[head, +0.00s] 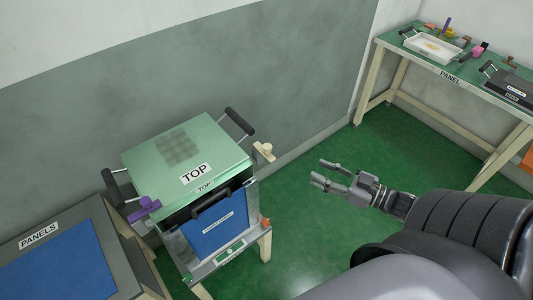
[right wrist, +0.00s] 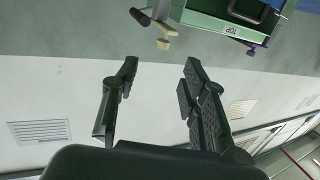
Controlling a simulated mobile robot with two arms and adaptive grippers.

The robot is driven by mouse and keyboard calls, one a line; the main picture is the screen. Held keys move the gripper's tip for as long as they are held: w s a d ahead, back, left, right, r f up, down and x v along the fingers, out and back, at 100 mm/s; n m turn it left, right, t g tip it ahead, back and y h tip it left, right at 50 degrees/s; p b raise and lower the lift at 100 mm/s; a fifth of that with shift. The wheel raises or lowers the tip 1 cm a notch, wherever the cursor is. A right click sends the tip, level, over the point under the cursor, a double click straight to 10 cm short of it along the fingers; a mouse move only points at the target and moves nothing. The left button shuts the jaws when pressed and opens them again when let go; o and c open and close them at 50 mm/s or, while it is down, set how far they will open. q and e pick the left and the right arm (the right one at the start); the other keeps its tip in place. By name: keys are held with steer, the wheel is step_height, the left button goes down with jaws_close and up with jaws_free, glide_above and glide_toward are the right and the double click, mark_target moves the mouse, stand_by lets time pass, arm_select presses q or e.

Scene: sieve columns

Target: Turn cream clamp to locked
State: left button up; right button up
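The cream clamp (head: 264,151) is at the right side of the green-lidded box marked TOP (head: 215,150), below a black handle. Its bar and small knob stick out from the box side; whether it is locked is too small to tell. It also shows at the top of the right wrist view (right wrist: 164,38). My right gripper (head: 318,171) is open and empty, to the right of the clamp and apart from it. In the right wrist view its two spread fingers (right wrist: 160,66) point towards the clamp. My left gripper is not in view.
A purple clamp (head: 146,208) is at the box's left side. Black handles (head: 240,122) stick out from the box. A PANELS table (head: 100,215) stands at left. A PANEL workbench (head: 440,68) with a white tray (head: 432,47) is at the far right. Green floor lies between.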

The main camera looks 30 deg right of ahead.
steer(key=r, duration=0.1)
glide_toward(267, 146)
steer(key=shift+y, duration=0.4)
steer(key=x, duration=0.5)
steer(key=f+p+x, duration=0.1)
steer(key=x, duration=0.2)
steer(key=shift+w+d, duration=0.15)
steer(key=shift+w, duration=0.25)
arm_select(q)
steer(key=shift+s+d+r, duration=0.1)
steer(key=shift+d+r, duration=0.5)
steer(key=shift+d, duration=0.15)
arm_select(e)
steer(key=shift+w+a+f, duration=0.1)
steer(key=shift+w+a, duration=0.25)
steer(key=shift+w, duration=0.3)
steer(key=shift+c, duration=0.6)
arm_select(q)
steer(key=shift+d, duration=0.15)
arm_select(e)
jaws_close()
